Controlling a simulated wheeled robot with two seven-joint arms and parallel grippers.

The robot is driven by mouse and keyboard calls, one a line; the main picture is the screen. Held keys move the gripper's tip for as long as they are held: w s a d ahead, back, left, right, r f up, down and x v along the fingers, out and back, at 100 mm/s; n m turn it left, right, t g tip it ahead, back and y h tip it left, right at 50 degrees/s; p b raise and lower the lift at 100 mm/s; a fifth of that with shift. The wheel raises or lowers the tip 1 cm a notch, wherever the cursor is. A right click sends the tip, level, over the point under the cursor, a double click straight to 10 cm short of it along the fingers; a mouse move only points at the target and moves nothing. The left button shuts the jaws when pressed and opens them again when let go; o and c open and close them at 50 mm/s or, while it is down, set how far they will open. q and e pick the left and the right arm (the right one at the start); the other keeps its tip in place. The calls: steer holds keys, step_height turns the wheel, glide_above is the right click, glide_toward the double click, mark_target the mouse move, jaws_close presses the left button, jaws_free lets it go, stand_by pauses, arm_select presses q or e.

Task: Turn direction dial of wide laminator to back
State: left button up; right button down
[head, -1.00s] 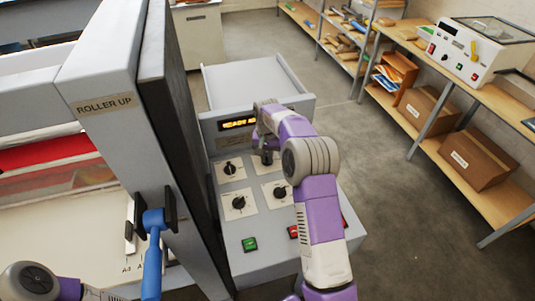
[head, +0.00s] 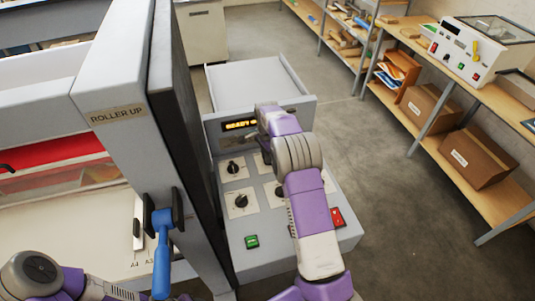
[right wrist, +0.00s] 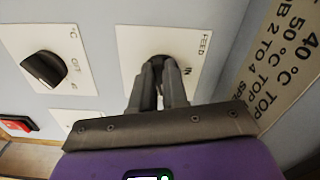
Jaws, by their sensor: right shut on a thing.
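The wide laminator's control panel (head: 270,250) carries several black dials on white plates. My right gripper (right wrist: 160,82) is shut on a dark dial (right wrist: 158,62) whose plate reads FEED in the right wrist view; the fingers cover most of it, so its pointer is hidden. In the head view my right forearm and wrist cover this dial and the fingertips. To its left in the right wrist view, another black dial (right wrist: 45,70) marked °C and OFF stands clear. My left arm shows at the lower left of the head view, its gripper out of frame.
A lit display (head: 239,125) sits above the dials. A green button (head: 251,241) and a red button (head: 338,217) lie along the panel's lower part. A blue-handled lever (head: 162,260) stands by the ROLLER UP housing. Shelves with boxes (head: 480,155) are at the right, beyond open floor.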

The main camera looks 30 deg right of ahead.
steer(key=shift+w+r+m+p, duration=0.15)
steer(key=shift+m+p, duration=0.15)
steer(key=shift+m, duration=1.2)
steer(key=c, duration=1.1)
jaws_free()
steer(key=shift+c, duration=0.2)
step_height(320, 180, up, 7)
steer(key=shift+r, duration=0.2)
steer(key=shift+f, duration=0.1)
